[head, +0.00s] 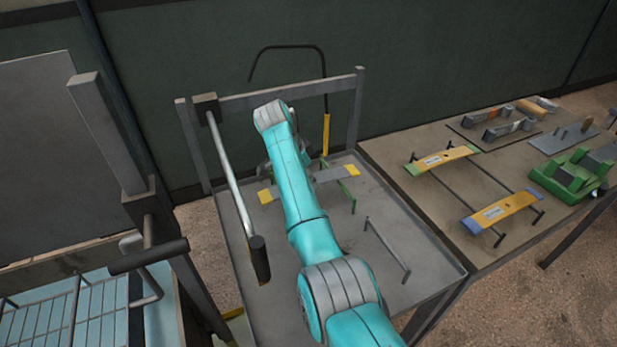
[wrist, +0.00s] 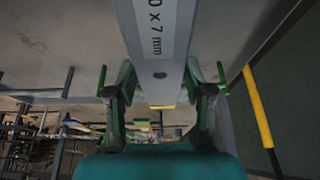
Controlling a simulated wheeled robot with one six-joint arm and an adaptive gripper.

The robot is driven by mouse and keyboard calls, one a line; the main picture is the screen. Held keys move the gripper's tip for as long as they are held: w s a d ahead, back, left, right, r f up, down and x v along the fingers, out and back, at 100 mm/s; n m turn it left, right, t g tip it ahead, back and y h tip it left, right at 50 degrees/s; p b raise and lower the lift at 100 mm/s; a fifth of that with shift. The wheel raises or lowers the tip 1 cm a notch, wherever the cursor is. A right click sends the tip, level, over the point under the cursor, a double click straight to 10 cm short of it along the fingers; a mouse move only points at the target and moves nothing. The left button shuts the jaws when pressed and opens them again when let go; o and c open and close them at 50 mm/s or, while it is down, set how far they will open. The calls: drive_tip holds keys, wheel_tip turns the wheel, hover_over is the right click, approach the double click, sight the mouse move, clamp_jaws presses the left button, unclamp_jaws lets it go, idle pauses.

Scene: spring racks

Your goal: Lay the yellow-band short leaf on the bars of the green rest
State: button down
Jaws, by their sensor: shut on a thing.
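The yellow-band short leaf (head: 328,176) is a grey flat strip with yellow ends, lying crosswise behind my arm in the head view. In the wrist view the leaf (wrist: 160,30) is printed "0 x 7 mm" and runs between my fingers. My gripper (wrist: 162,78) is shut on it; in the head view it is mostly hidden behind my arm. The green rest (head: 346,190) shows green bars by the leaf on the grey tray; a green bar (wrist: 222,76) also shows in the wrist view. I cannot tell whether the leaf touches the bars.
A lever with a black grip (head: 259,258) stands left of my arm. A hooked rod with a yellow sleeve (head: 326,135) rises behind. A dark bar (head: 388,248) stands on the tray at right. The right table (head: 430,195) holds two banded leaves and a green fixture (head: 570,177).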

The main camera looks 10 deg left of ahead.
drive_tip(key=shift+f, duration=0.45)
drive_tip(key=shift+c, duration=2.2)
unclamp_jaws()
drive_tip(key=shift+v, duration=4.2)
drive_tip(key=shift+w+d+r, duration=0.1)
drive_tip(key=shift+w+d, duration=0.05)
